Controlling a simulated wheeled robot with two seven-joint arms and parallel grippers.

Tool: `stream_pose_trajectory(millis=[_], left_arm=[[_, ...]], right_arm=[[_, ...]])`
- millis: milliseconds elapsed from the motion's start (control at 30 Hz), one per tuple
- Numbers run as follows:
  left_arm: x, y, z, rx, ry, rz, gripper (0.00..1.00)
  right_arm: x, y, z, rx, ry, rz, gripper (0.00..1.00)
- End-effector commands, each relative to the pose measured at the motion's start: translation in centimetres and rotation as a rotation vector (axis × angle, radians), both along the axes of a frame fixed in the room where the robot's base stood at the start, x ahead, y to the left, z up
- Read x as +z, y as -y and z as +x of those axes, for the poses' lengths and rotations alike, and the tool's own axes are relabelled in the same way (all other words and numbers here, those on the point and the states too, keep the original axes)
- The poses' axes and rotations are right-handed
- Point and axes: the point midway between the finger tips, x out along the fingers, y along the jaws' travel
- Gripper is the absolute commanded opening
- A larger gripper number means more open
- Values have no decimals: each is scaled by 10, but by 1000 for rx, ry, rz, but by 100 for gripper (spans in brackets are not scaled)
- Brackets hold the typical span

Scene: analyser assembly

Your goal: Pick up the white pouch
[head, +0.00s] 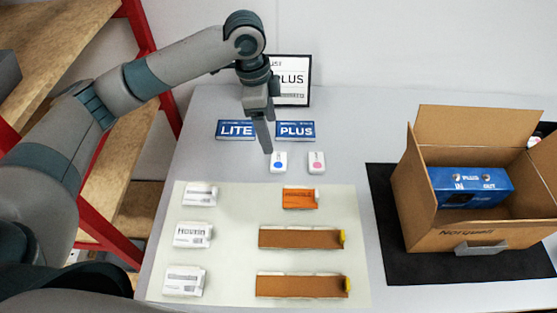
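Three white packets lie in a column on the left of the pale mat (230,215): an upper one (200,195), a middle one with dark lettering (193,235) and a lower one (184,281). I cannot tell which of them is the white pouch. My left gripper (267,150) points down above the table, beyond the mat and near the small white device with a blue dot (279,162). It is apart from all three packets. Its fingers overlap in this view, so their opening is hidden. My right gripper is not in view.
An orange packet (298,198) and two brown strips (300,239) (300,287) lie on the mat's right. LITE (236,129) and PLUS (295,130) cards lie behind. An open carton (480,240) holds a blue box (465,187) at right. Shelving (60,50) stands left.

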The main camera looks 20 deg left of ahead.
Motion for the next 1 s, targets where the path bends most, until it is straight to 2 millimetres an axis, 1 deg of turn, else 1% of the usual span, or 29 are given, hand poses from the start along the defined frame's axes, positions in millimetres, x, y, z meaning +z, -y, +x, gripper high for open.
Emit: stream_pose_trajectory(millis=[33,200,400,533,800,1000], left_arm=[[-9,1,-1,0,-5,1,73],[-39,6,1,0,-4,0,73],[-64,10,2,-1,-2,1,73],[-70,11,3,-1,-1,-1,73],[-70,11,3,-1,0,0,73],[-74,12,4,0,-1,1,73]], right_arm=[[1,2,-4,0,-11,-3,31],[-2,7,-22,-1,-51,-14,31],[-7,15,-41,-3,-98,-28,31],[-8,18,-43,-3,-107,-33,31],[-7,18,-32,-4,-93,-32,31],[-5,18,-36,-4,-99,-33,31]])
